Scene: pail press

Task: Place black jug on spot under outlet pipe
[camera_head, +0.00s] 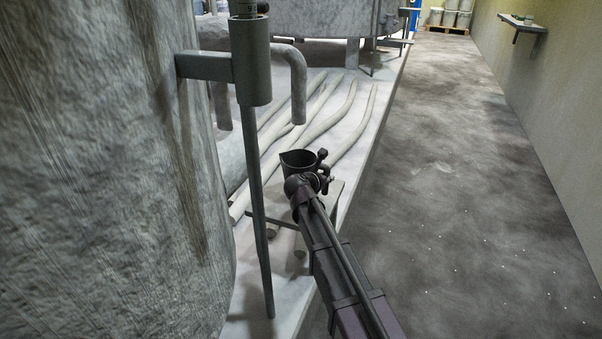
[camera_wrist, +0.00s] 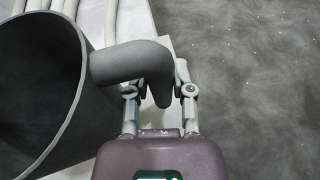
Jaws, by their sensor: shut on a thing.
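The black jug (camera_head: 297,161) is upright, its open mouth facing up, with a spout at the left of its rim. In the wrist view the jug (camera_wrist: 35,95) fills the left side, and its thick handle (camera_wrist: 130,62) reaches between the fingers. My gripper (camera_head: 320,180) is shut on that handle; its fingers also show in the wrist view (camera_wrist: 160,92). A downturned grey outlet pipe (camera_head: 298,85) hangs behind and above the jug. A small grey stand (camera_head: 264,213) is below the jug. I cannot tell whether the jug touches it. No marked spot is visible.
A vertical grey post (camera_head: 255,170) stands left of the jug, close to a large rough grey tank (camera_head: 95,170). Several pipes (camera_head: 350,115) run along the pale floor behind. Open dark floor (camera_head: 470,190) lies to the right.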

